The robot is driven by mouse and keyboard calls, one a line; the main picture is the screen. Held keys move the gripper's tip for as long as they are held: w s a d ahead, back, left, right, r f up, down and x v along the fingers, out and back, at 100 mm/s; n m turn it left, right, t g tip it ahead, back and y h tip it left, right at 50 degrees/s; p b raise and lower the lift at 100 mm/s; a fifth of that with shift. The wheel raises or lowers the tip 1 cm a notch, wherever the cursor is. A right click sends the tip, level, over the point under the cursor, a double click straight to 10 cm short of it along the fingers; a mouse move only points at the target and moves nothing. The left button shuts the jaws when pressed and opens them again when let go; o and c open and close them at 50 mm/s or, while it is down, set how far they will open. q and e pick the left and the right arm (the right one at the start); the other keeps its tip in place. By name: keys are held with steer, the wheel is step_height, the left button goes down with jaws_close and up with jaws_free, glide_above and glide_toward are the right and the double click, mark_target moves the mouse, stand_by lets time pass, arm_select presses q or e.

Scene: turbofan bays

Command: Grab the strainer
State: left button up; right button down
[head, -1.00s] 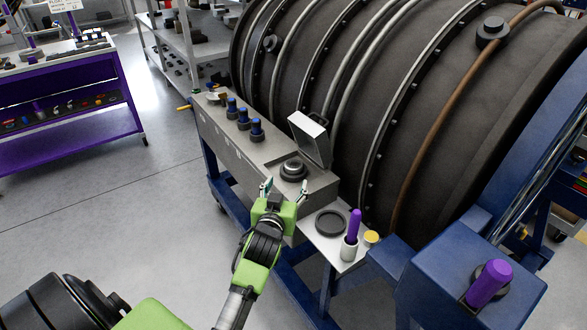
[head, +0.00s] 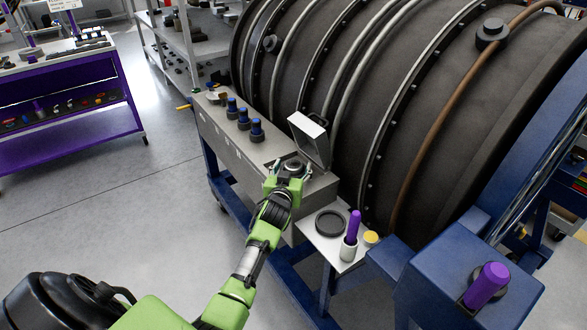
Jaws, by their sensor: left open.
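A dark round part with a lighter centre, seemingly the strainer (head: 294,164), sits in the top of the long grey box (head: 262,158), beside the raised square lid (head: 312,138). My left gripper (head: 291,172) is open, with one finger on either side of the round part. I cannot tell whether the fingers touch it. The gripper's palm hides the near side of the part. My right gripper is not in view.
Several blue-topped fittings (head: 244,120) stand along the box to the left. The large dark engine casing (head: 400,110) rises behind.

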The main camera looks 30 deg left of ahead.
arm_select(q)
steer(key=c, duration=1.3)
steer(key=shift+r, duration=0.15)
